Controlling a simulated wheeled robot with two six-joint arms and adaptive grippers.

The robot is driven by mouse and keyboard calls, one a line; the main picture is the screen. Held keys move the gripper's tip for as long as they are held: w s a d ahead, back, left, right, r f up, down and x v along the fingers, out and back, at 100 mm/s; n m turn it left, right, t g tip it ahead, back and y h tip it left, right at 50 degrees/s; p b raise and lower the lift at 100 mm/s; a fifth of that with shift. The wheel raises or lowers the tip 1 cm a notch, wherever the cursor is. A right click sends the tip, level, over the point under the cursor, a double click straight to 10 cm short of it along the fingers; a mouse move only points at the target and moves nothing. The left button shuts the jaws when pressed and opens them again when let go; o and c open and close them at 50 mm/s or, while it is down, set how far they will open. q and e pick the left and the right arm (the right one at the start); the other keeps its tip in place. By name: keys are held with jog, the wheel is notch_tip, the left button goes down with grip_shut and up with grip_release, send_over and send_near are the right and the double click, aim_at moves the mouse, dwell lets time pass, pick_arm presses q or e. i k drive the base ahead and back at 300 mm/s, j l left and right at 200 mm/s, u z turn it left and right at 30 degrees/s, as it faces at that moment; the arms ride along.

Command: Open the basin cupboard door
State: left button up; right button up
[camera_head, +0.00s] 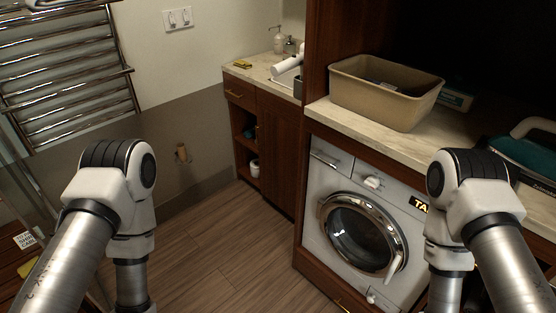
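The basin cupboard (240,94) stands at the back centre, a dark wood unit under a pale marble top. Its door (276,150) looks shut, to the right of an open shelf section and a drawer. My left arm comes in at the lower left and my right arm at the lower right, both well apart from the cupboard. Both arms bend down out of the picture, so neither gripper is in view.
A white washing machine (316,205) under a marble counter (318,108) stands right of the cupboard; a beige bin (390,107) sits on that counter. A chrome towel rail (70,88) is on the left wall. The wooden floor (205,255) in the middle is clear.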

aim_at(277, 140)
jog(key=i+j+z, duration=0.2)
jog(key=z, duration=0.15)
jog(key=i+j+z, duration=0.2)
jog(key=z, duration=0.2)
jog(key=i+j+z, duration=0.1)
jog(key=j+z, duration=0.25)
jog(key=i+j, duration=0.1)
jog(key=j, duration=0.25)
jog(key=i+j+z, duration=0.1)
jog(key=j, duration=0.25)
jog(key=i+j, duration=0.15)
jog(key=j, duration=0.2)
jog(key=i+j, duration=0.1)
jog(key=j, duration=0.25)
jog(key=i+j+z, duration=0.1)
jog(key=j, duration=0.25)
